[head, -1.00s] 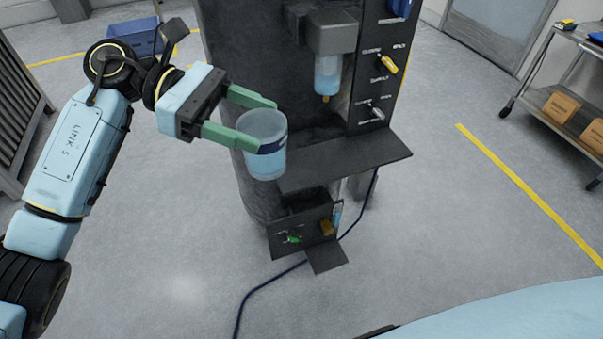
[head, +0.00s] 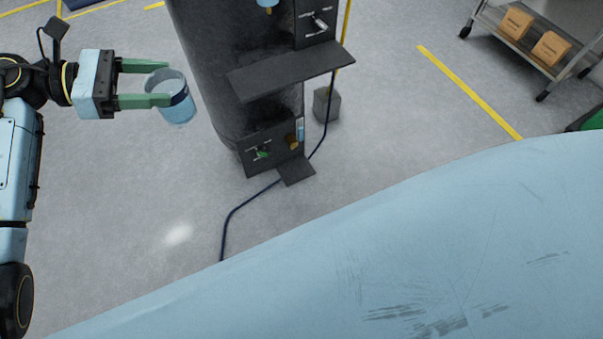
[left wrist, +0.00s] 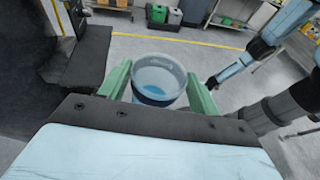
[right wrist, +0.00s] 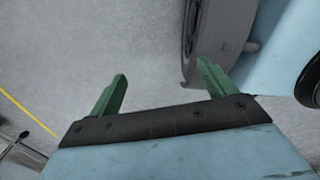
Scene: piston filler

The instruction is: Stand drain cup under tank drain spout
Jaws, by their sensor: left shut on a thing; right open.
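The drain cup (head: 177,112) is a clear, bluish cup with a dark band. My left gripper (head: 168,83) is shut on it from the left and holds it upright in the air, left of the dark tank (head: 205,70). In the left wrist view the cup (left wrist: 157,82) sits between the green fingers, with blue at its bottom. The tank's low front panel has a green-handled valve (head: 263,152) and a brass-coloured spout (head: 293,143) above a small dark ledge (head: 297,171). My right gripper (right wrist: 161,72) is open and empty above the grey floor.
A dark shelf (head: 290,73) juts out above the low panel. A dark blue hose (head: 240,207) runs over the floor. A grey block (head: 327,105) stands behind at right. A cart with boxes (head: 535,40) is far right. Floor left of the tank is clear.

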